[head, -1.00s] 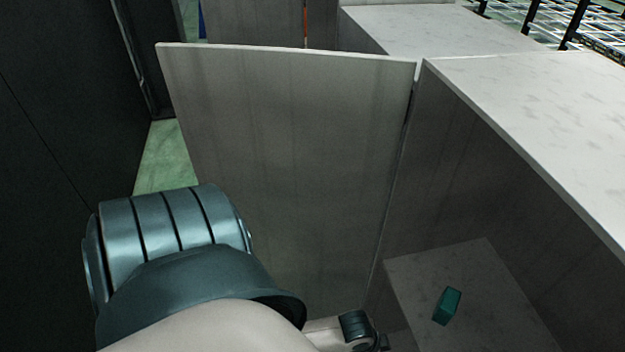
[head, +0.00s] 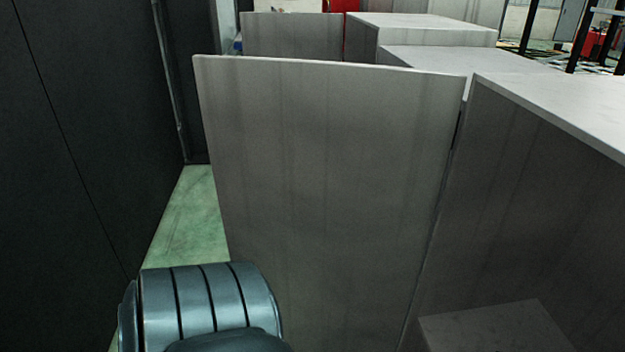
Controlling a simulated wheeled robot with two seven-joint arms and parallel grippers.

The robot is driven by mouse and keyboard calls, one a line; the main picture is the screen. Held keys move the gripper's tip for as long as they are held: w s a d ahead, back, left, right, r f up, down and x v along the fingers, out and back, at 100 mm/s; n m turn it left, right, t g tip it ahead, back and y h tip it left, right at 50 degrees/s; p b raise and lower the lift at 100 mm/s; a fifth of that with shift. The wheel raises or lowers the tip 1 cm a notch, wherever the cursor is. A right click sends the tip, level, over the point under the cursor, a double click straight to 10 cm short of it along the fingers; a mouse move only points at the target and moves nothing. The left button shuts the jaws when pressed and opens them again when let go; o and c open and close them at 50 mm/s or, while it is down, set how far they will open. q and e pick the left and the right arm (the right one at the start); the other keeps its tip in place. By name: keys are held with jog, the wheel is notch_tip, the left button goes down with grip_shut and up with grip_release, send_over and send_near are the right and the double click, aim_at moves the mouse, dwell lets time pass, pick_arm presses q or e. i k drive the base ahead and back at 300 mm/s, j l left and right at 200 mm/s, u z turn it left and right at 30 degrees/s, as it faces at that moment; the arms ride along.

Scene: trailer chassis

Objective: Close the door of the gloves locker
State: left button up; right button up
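The locker door (head: 335,160) is a flat grey panel that stands wide open. It is hinged along its right edge to the grey locker (head: 525,190), whose open inside shows at the right. A shelf or floor surface (head: 495,325) inside the locker shows at the bottom right. A rounded blue-grey link of my own arm is at the bottom left, in front of the door's lower left part; I cannot tell whether it touches the door. Neither of my grippers is in view.
A dark wall (head: 75,150) runs along the left. A strip of green floor (head: 190,220) lies between it and the door. More grey lockers (head: 440,30) stand behind, and a red object (head: 345,6) shows at the top.

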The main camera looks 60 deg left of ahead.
aim_at(329, 176)
jog(key=k+j+z, duration=0.2)
jog(key=j, duration=0.35)
jog(key=k+j+z, duration=0.2)
jog(key=j, duration=0.3)
jog(key=k+j+z, duration=0.2)
jog(key=j, duration=0.25)
jog(key=k+j+z, duration=0.2)
jog(key=k+j, duration=0.15)
jog(key=k+j+z, duration=0.2)
jog(key=j, duration=0.25)
jog(key=j+z, duration=0.2)
jog(key=j, duration=0.2)
jog(key=k+j+z, duration=0.15)
jog(key=j, duration=0.25)
jog(key=k+j+z, duration=0.4)
jog(key=j, duration=0.3)
jog(key=k+j+z, duration=0.1)
jog(key=j, duration=0.3)
jog(key=k+j+z, duration=0.1)
jog(key=j, duration=0.3)
jog(key=k+j+z, duration=0.1)
jog(key=j, duration=0.25)
jog(key=k+j+z, duration=0.1)
jog(key=j, duration=0.25)
jog(key=k, duration=0.1)
